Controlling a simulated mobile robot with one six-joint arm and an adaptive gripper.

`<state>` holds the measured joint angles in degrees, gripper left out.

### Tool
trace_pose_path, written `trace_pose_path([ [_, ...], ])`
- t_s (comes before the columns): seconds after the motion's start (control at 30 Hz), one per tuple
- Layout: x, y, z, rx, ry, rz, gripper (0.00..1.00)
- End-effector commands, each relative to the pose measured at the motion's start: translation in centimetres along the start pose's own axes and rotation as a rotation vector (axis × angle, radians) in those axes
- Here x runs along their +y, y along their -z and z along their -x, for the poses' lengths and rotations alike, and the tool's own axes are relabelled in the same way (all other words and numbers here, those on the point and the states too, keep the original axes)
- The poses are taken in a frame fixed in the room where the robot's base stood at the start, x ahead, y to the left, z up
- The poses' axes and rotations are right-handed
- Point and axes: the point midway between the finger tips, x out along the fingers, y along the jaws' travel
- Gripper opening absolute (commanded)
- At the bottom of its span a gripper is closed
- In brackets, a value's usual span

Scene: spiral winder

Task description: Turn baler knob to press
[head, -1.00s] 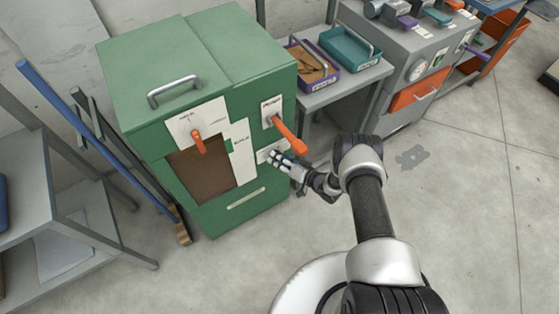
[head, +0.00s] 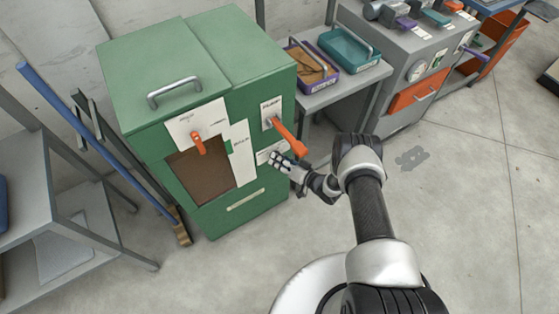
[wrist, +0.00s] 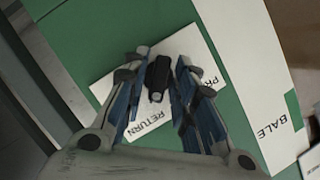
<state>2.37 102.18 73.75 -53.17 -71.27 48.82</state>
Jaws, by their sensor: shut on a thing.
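The green baler (head: 245,205) stands left of centre in the head view. Its black knob (wrist: 158,78) sits on a white label plate (wrist: 148,126) in the wrist view. The plate reads RETURN at one end and a partly covered word starting PR at the other. My gripper (head: 277,157) is at the baler's front, below the orange lever (head: 290,138). In the wrist view my gripper (wrist: 159,70) has its fingers on both sides of the knob, shut on it. In the head view the gripper hides the knob.
A second orange handle (head: 198,144) is above the baler's brown window (head: 202,176). A white panel marked BALE (wrist: 245,75) is beside the knob's plate. A table with a purple tray (head: 325,83) and teal tray (head: 350,62) stands to the right.

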Motion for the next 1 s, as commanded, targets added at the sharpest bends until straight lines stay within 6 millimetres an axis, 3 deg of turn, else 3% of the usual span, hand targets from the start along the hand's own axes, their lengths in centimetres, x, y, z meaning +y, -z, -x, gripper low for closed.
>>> trace_pose_path([
  [0.27, -0.31, 0.18, -0.19, -0.001, -0.058, 0.151, 0.01],
  [1.0, -0.48, 0.08, -0.35, 0.003, -0.322, 0.794, 0.01],
])
